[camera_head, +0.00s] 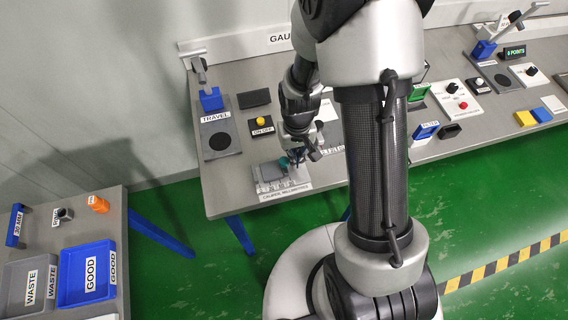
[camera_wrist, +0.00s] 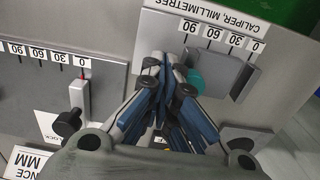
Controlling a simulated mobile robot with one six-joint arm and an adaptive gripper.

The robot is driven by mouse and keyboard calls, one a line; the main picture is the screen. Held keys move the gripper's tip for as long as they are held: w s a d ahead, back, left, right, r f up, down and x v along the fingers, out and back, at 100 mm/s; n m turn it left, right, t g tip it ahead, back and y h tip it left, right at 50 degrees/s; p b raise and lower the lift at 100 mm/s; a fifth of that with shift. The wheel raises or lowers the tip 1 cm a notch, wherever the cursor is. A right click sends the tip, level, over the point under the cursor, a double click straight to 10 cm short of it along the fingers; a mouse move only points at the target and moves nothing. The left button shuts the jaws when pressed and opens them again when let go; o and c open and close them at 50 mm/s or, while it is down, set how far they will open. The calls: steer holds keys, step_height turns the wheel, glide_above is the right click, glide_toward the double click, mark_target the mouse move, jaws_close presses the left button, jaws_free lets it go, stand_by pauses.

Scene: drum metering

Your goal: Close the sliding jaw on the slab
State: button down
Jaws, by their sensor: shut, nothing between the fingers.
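The caliper station, labelled "CALIPER, MILLIMETRES" (camera_wrist: 215,12), fills the upper right of the wrist view, with a 0 to 90 scale. In the head view it lies at the table's front edge (camera_head: 287,193). A flat grey piece (camera_wrist: 222,72) lies beside the scale; I cannot tell whether it is the slab or part of the jaw. A teal part (camera_wrist: 195,82) shows between it and my fingers, partly hidden. My gripper (camera_wrist: 166,72) is shut and empty beside the teal part; contact cannot be told. In the head view my gripper (camera_head: 298,158) is over the caliper's back side.
A second scale with a red pointer (camera_wrist: 80,90) at 0 and a black knob (camera_wrist: 67,123) is left in the wrist view. The travel pad (camera_head: 219,140) and yellow button (camera_head: 261,121) lie behind the caliper. A blue GOOD tray (camera_head: 88,275) stands on the left table.

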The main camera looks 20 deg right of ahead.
steer(key=shift+a, duration=1)
stand_by(0.3)
steer(key=shift+d, duration=0.15)
steer(key=shift+d, duration=0.45)
step_height(320, 180, up, 7)
steer(key=p, duration=0.5)
stand_by(0.7)
step_height(320, 180, up, 7)
steer(key=t+b, duration=0.1)
glide_above(291, 167)
steer(key=s+r+t+b, duration=0.1)
steer(key=s+r, duration=0.4)
steer(key=r, duration=0.4)
steer(key=s+r+t+b, duration=0.2)
steer(key=s+r, duration=0.4)
steer(key=s, duration=0.4)
steer(key=shift+s+d+r+t+b, duration=0.2)
steer(key=shift+s+r+t+b, duration=0.1)
steer(key=shift+s, duration=0.1)
